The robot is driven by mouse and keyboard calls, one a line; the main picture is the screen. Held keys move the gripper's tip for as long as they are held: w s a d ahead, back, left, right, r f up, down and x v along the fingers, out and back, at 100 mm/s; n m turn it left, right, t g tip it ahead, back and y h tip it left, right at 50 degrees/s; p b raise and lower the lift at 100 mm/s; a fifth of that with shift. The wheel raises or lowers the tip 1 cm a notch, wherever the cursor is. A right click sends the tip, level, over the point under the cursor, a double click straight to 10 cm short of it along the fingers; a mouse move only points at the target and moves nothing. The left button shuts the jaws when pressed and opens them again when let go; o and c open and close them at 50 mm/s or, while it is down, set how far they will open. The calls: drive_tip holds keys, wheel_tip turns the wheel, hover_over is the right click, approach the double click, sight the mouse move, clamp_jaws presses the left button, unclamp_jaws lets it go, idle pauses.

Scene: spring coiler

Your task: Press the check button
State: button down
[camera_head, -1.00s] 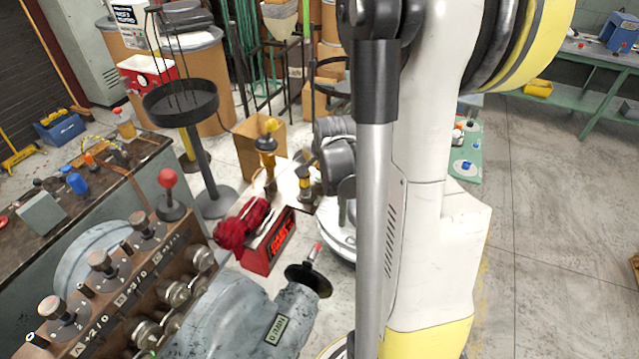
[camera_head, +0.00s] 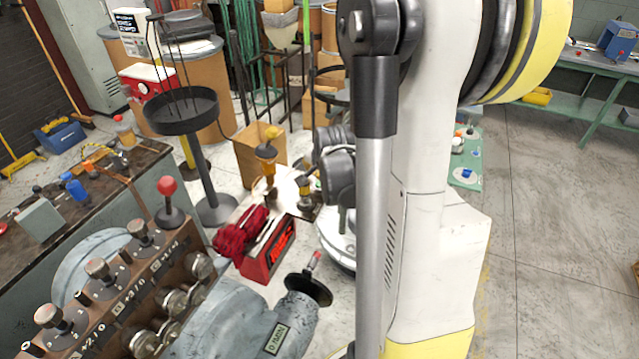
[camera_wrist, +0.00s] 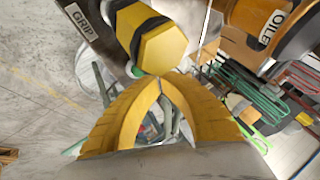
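My gripper (camera_wrist: 160,80) shows in the wrist view, with its two yellow fingers curving in until their tips meet; nothing shows between the tips. A yellow hexagonal end (camera_wrist: 163,47) with a black band lies just beyond the tips; I cannot tell whether they touch. A "GRIP" label (camera_wrist: 82,22) is beside it. I cannot identify a check button for sure in either view. In the head view, a brown control panel (camera_head: 122,290) at lower left carries several knobs and a red ball-topped lever (camera_head: 167,190). A red round piece (camera_head: 3,229) shows at the left edge.
A cylinder labelled "OILER" (camera_wrist: 268,28) and green racks (camera_wrist: 285,95) are at right in the wrist view. In the head view, a workbench (camera_head: 140,165) is left and a red box (camera_head: 268,250) sits centrally. My arm blocks the centre. Floor at right (camera_head: 560,200) is clear.

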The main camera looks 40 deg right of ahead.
sight(318, 181)
drive_tip(key=shift+f, duration=0.1)
idle(0.4)
drive_tip(key=shift+f+b, duration=0.35)
drive_tip(key=shift+b, duration=0.15)
drive_tip(key=shift+f+b, duration=0.4)
idle(0.4)
drive_tip(key=shift+r, duration=0.1)
drive_tip(key=shift+r+p, duration=0.65)
drive_tip(key=shift+r, duration=0.1)
drive_tip(key=shift+r+p, duration=1.85)
drive_tip(key=shift+r, duration=0.65)
